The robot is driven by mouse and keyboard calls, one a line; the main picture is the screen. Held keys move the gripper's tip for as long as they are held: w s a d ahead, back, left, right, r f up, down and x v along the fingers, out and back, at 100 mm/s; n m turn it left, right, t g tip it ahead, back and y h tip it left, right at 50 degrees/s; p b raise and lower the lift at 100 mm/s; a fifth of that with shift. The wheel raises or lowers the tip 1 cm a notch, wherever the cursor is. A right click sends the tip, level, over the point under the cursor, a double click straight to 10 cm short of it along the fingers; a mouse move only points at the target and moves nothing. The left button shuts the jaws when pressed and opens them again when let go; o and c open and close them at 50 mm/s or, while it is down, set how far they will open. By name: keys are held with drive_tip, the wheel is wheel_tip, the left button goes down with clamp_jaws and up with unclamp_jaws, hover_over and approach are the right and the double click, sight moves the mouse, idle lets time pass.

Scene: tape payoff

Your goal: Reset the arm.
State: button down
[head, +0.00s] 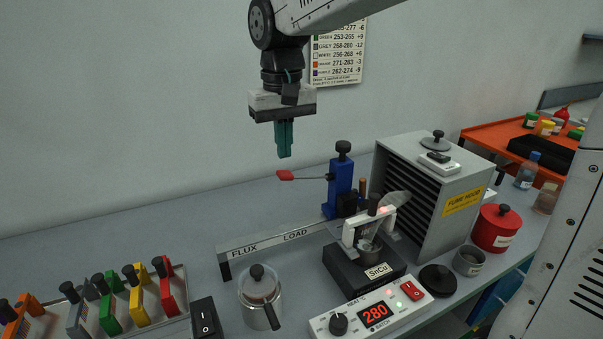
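My gripper (284,140) hangs pointing down from my arm in the head view, high above the back part of the bench. Its two teal fingers are together at the middle of the gripper body, with nothing seen between them. The fingertips are in free air, above and apart from the red-tipped lever (286,175) of the blue post.
A heater panel (372,314) reads 280. A lidded metal pot (260,304) and coloured handled holders (138,306) are at front left. The back left bench (110,236) is clear.

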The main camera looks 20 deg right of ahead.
idle(0.3)
drive_tip(key=shift+s+f, duration=0.15)
drive_tip(key=shift+f, duration=0.15)
drive_tip(key=s+d+f, duration=0.1)
drive_tip(key=s+d, duration=0.3)
drive_tip(key=s, duration=0.4)
drive_tip(key=s+d+f+t, duration=0.1)
drive_tip(key=s+d+f, duration=0.1)
drive_tip(key=s, duration=0.6)
drive_tip(key=s+d+f+m, duration=0.1)
drive_tip(key=s+d+f, duration=0.1)
drive_tip(key=s+d, duration=0.3)
drive_tip(key=s, duration=0.3)
drive_tip(key=shift+s+d, duration=0.3)
drive_tip(key=shift+s, duration=0.1)
